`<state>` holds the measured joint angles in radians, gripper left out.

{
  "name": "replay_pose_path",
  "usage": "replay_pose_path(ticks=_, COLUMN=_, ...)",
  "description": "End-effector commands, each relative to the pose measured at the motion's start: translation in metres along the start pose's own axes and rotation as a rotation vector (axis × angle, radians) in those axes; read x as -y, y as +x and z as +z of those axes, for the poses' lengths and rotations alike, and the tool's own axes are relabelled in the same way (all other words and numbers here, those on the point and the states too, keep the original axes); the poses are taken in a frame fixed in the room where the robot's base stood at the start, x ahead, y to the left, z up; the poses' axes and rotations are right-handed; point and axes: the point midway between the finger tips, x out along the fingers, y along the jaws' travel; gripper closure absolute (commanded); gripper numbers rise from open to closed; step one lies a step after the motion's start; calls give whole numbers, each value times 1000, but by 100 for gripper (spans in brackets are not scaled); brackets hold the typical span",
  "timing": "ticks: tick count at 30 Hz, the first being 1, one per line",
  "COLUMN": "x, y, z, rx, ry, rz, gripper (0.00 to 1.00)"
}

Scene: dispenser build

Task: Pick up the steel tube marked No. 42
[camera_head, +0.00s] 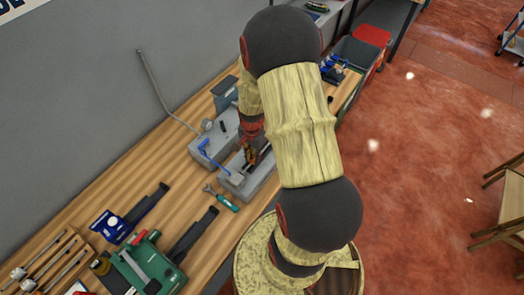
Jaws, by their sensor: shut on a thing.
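My gripper (254,155) is low over a grey open box (252,181) on the wooden workbench, next to a wall-side grey unit. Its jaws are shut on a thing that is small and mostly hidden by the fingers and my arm. It looks to be a steel tube, but I cannot read any No. 42 marking. I cannot tell whether the held thing still touches the box.
A grey unit (208,150) with a blue clamp handle stands beside the box.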

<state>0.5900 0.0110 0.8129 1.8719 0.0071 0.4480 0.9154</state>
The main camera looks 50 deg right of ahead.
Motion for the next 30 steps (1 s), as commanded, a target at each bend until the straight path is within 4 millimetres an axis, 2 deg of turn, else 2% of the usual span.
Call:
replay_pose_path(ticks=11, x=0, y=-1, z=0, rx=0, ry=0, rz=0, gripper=100)
replay_pose_path(ticks=30, x=0, y=-30, z=0, rx=-1, ry=0, rz=-1, gripper=100)
